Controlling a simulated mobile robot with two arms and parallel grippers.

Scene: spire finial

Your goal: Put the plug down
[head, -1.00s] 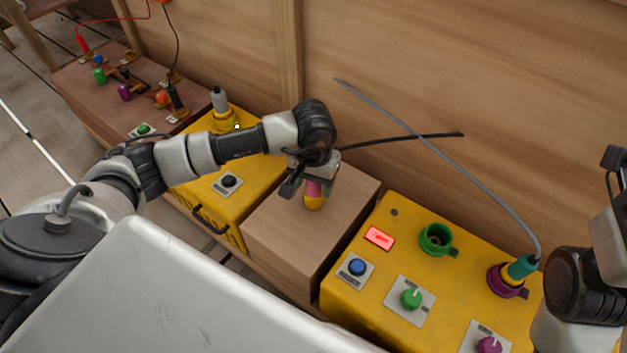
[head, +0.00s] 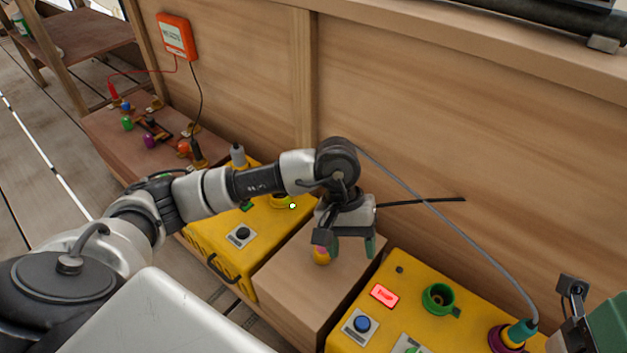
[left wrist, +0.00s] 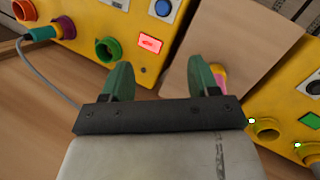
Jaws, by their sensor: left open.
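The plug (head: 321,257), yellow at the bottom with pink above, is at the top of the wooden block (head: 345,276) between two yellow boxes. It looks upright; its upper part is hidden behind my left gripper (head: 347,247). That gripper is open over the block. In the left wrist view the jaws (left wrist: 160,80) are empty, and the plug's pink part (left wrist: 219,74) shows just beside the right-hand finger, partly covered by it. A black cable (head: 425,201) sticks out to the right behind the gripper. My right gripper (head: 606,325) is partly in view at the right edge.
The near yellow box (head: 408,272) has a green socket (head: 438,298), a blue button and a lit red display. A teal plug (head: 520,332) with a grey cable sits in its purple socket. Another yellow box (head: 212,234) stands left. The wooden wall rises behind.

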